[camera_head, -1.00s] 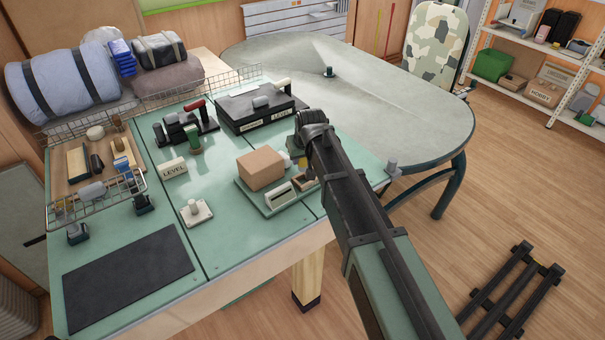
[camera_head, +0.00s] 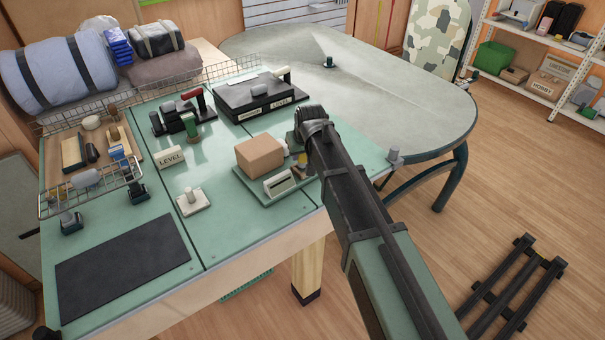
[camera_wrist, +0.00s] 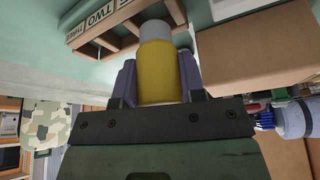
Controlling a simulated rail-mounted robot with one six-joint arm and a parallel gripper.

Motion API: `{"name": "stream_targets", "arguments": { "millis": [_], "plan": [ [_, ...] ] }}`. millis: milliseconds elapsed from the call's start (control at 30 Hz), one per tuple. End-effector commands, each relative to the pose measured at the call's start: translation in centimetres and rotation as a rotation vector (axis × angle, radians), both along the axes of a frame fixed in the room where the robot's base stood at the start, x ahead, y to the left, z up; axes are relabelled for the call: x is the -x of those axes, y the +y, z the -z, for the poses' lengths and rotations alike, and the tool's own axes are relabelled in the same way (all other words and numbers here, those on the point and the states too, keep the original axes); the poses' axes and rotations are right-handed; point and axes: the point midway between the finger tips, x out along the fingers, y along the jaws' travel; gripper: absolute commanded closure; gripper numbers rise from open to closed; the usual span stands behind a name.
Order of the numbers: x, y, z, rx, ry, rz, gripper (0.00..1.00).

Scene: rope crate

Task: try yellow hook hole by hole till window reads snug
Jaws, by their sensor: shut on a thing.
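The yellow hook (camera_wrist: 158,78) is a yellow cylinder with a grey end in the wrist view. My gripper (camera_wrist: 157,88) is shut on it, with a purple finger on each side. The grey end is at a wooden rack (camera_wrist: 122,34) labelled TWO and THREE; I cannot tell whether it is inside a hole. In the head view a bit of yellow (camera_head: 301,158) shows beside my arm, and the fingers are mostly hidden. A pale block with a slot-like window (camera_head: 279,183) stands near the front of the green tray; its reading is too small to make out.
A brown box (camera_head: 260,154) stands close beside the rack and also fills the right of the wrist view (camera_wrist: 270,45).

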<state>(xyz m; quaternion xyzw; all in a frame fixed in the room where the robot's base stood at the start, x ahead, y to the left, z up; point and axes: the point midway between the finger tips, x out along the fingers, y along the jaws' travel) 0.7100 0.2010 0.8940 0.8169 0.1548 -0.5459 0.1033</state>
Motion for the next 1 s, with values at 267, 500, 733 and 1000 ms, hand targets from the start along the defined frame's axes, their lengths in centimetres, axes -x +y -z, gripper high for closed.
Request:
{"name": "stream_targets", "arguments": {
  "millis": [267,500,733,1000],
  "plan": [
    [-0.01,0.0,-0.04,0.0,0.0,0.0,0.96],
    [0.0,0.0,0.24,0.0,0.0,0.0,0.96],
    [0.0,0.0,0.52,0.0,0.0,0.0,0.96],
    [0.0,0.0,0.84,0.0,0.0,0.0,0.96]
  ]
}}
